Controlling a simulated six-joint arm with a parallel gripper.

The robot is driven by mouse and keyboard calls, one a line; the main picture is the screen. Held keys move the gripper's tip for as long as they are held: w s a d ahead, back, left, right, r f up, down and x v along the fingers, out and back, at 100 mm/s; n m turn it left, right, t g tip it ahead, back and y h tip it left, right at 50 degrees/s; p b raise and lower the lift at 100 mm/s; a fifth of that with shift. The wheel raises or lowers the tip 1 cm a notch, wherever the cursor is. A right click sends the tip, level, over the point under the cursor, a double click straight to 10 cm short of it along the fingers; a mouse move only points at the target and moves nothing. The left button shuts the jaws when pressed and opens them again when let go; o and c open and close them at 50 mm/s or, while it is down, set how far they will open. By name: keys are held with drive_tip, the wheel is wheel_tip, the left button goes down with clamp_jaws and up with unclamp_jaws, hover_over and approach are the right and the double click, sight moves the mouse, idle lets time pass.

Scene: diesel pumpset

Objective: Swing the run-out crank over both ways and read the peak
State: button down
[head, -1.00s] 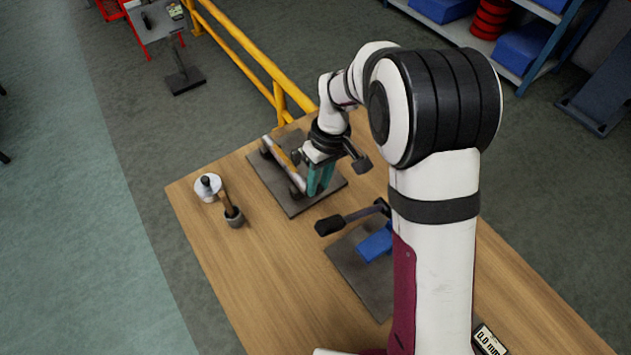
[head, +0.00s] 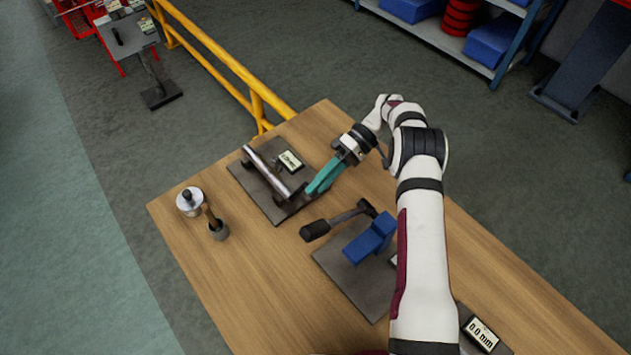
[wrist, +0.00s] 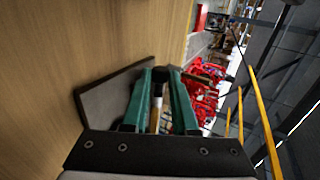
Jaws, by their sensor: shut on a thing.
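The run-out fixture is a dark plate (head: 250,183) on the bench, carrying a silver shaft (head: 268,172) lying between end supports. A small display (head: 290,161) stands on the plate; its digits are too small to read. My gripper (head: 311,190) has teal fingers slanting down to the shaft's right-hand end. In the wrist view my gripper (wrist: 160,75) is shut around a dark-tipped, pale rod (wrist: 157,97), seemingly the crank handle. The fingers hide most of the crank in the head view.
A second plate with a blue block (head: 368,238) and a black-handled lever (head: 325,226) sits close by on the bench. Another display (head: 481,332) reads 0.0 mm. A yellow rail (head: 220,75) runs behind.

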drive_tip(key=shift+d+f+g+y, duration=0.15)
drive_tip(key=shift+f+g+y, duration=0.5)
drive_tip(key=shift+g+y, duration=0.05)
drive_tip(key=shift+f, duration=0.1)
drive_tip(key=c, duration=0.7)
unclamp_jaws()
drive_tip(key=shift+w, duration=0.1)
